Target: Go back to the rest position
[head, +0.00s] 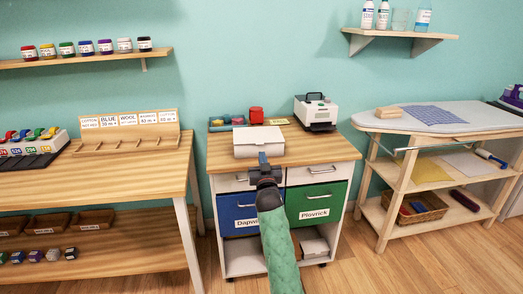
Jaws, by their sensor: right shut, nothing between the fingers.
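My right gripper (263,160) shows in the middle of the head view, at the end of my green-sleeved arm. It is shut and empty, in front of the cabinet with the blue drawer (237,205) and the green drawer (330,203). The fingertips overlap the front of a white box (245,141) on the cabinet top; I cannot tell whether they touch it. My arm hides part of the blue drawer and the open shelf below. My left gripper is not in view.
A wooden table (120,175) with a label rack (130,132) stands left. A white machine (315,112) sits on the cabinet's back right. An ironing-board unit (440,118) stands right. Wall shelves hold jars and bottles. Bare floor (355,270) shows between the furniture.

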